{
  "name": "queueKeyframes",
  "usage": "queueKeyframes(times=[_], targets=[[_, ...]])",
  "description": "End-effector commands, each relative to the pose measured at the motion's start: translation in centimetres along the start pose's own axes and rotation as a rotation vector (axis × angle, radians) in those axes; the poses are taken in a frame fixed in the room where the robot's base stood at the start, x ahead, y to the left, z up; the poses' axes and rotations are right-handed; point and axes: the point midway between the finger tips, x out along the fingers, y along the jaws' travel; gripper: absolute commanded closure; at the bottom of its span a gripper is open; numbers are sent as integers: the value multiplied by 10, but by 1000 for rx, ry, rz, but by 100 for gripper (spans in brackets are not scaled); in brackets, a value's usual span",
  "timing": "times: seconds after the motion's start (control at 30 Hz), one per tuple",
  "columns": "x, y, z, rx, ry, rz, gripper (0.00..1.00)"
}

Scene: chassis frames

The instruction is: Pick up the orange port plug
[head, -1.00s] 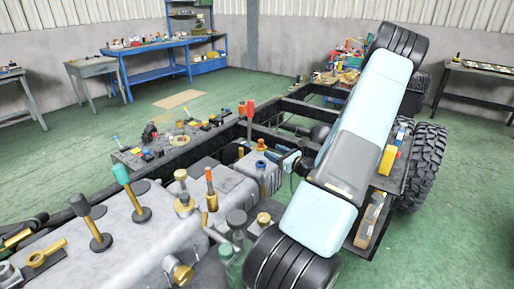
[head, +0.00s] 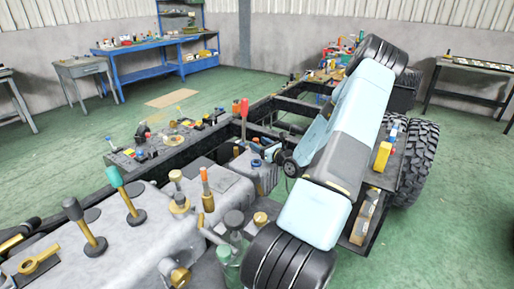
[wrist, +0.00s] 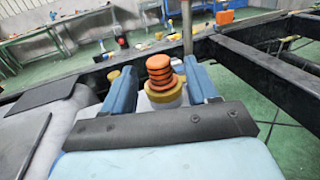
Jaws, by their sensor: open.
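The orange port plug (wrist: 160,72) is a ribbed orange knob standing upright in a yellowish collar on a pale base, near the middle of the wrist view. My gripper (wrist: 158,66) is open, with one blue finger on each side of the plug. Gaps show between the plug and both fingers, and nothing is held. The dark plate of my gripper crosses the bottom of the wrist view and hides what lies below the base.
A grey tank top (head: 155,225) carries levers, a teal-topped one (head: 114,177) among them, and an orange-topped fitting (head: 204,176). A red handle (head: 244,107) rises by the dark chassis rails. Green floor (head: 60,160) is clear at the left.

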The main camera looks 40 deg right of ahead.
Motion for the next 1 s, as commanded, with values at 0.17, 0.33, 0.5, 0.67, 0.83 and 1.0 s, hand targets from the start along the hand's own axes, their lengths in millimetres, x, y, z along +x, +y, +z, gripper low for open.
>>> queueKeyframes(times=[0.17,0.33,0.5,0.67,0.83,1.0], targets=[[20,0,3,1,-1,1,42],[42,0,4,0,-1,0,42],[48,1,4,0,1,0,42],[48,1,4,0,1,0,45],[48,0,4,0,0,0,62],[48,0,4,0,0,0,78]])
